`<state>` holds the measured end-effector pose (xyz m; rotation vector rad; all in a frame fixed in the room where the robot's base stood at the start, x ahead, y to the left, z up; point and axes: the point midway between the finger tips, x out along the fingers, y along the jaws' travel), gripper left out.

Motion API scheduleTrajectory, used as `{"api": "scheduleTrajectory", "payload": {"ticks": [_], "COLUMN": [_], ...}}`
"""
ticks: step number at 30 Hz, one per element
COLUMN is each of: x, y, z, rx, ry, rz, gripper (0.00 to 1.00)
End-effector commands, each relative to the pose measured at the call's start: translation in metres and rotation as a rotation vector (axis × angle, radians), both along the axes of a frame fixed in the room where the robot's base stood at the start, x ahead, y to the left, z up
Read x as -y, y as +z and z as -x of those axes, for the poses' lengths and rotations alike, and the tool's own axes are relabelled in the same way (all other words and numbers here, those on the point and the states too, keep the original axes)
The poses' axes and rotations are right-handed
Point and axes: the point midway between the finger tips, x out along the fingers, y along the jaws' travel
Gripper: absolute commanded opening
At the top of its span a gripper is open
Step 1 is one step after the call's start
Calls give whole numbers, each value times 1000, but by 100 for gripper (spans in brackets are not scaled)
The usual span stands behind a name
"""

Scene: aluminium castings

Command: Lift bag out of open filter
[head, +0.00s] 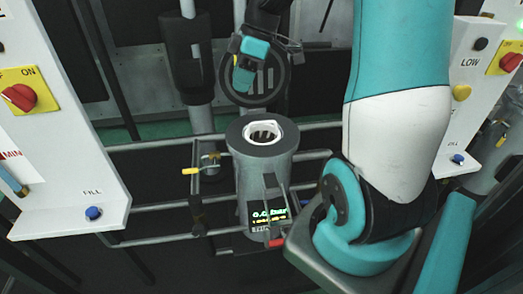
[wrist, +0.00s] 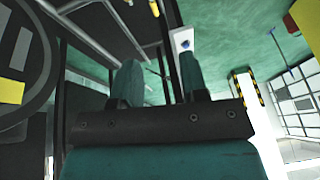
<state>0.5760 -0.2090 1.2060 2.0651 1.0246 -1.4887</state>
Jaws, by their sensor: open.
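The filter (head: 265,175) is a grey upright cylinder with a wide dark rim, in the middle of the head view. Its top is open, and the white bag (head: 251,135) shows inside the mouth as a pale ring around a dark, striped inside. The round slotted lid (head: 270,88) stands raised behind the filter; part of a dark slotted disc, seemingly this lid, shows at the left of the wrist view (wrist: 38,85).
Metal rails (head: 150,238) run around the filter, with a yellow-handled valve (head: 208,165) to its left. White control panels (head: 70,150) flank both sides. A small lit display (head: 268,216) is on the filter's front. Dark pipes stand behind.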

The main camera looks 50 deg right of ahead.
Motion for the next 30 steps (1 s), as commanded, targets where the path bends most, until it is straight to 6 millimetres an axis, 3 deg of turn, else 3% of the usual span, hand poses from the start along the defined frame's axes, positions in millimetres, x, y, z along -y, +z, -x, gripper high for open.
{"api": "scheduleTrajectory", "payload": {"ticks": [1, 3, 6, 9, 14, 24, 30], "x": [37, 76, 112, 129, 124, 99, 94], "y": [2, -1, -5, -10, -32, -100, -120], "z": [0, 3, 10, 14, 10, -7, -12], "rx": [17, 45, 73, 87, 89, 87, 92], "ry": [-3, 20, 46, 61, 74, 73, 72], "rz": [5, 17, 30, 37, 36, 37, 40], "gripper": [40, 40, 40, 40, 40, 40, 40]}}
